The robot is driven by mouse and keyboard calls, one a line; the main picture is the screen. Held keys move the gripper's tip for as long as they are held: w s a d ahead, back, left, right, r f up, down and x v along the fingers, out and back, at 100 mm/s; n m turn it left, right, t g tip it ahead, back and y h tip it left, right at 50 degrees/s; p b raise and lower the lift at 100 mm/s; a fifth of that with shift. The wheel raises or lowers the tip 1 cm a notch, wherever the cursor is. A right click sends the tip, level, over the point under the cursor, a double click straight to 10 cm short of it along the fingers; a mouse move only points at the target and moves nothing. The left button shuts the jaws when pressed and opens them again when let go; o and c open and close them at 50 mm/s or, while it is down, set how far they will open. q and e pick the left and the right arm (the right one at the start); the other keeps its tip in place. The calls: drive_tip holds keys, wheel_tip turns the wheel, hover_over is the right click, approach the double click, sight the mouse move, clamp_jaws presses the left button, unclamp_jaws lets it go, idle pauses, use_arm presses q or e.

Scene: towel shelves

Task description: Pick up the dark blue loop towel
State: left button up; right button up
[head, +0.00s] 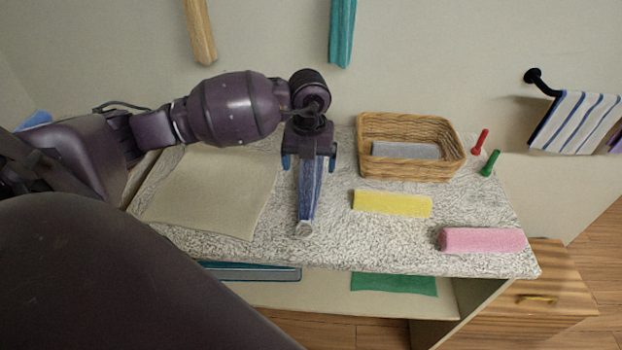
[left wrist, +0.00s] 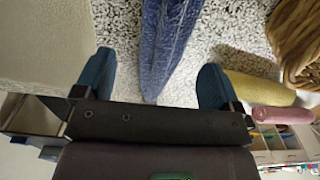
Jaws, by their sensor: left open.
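The dark blue loop towel (head: 308,190) is a long narrow roll on the speckled countertop, with a pale round end toward the front edge. It also shows in the left wrist view (left wrist: 165,45), running between the two fingers. My left gripper (head: 309,163) is above the towel's rear part, with one blue fingertip on each side of it. In the left wrist view the left gripper (left wrist: 155,80) is open, with space between the towel and each finger. The towel's far end is hidden under the gripper. My right gripper is not in view.
A beige flat towel (head: 215,190) lies left of the blue towel. To the right are a wicker basket (head: 410,168), a yellow towel (head: 392,203) and a pink rolled towel (head: 482,240). Red (head: 480,141) and green (head: 490,163) pegs stand by the basket. Speckled countertop (head: 370,245) is clear in front.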

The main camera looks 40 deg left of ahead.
sight(310, 173)
use_arm(q)
drive_tip(key=f, duration=0.5)
drive_tip(key=shift+w+b, duration=0.2)
drive_tip(key=shift+b, duration=0.1)
drive_tip(key=shift+c, duration=0.3)
drive_tip(key=shift+r, duration=0.1)
drive_tip(key=c, duration=1)
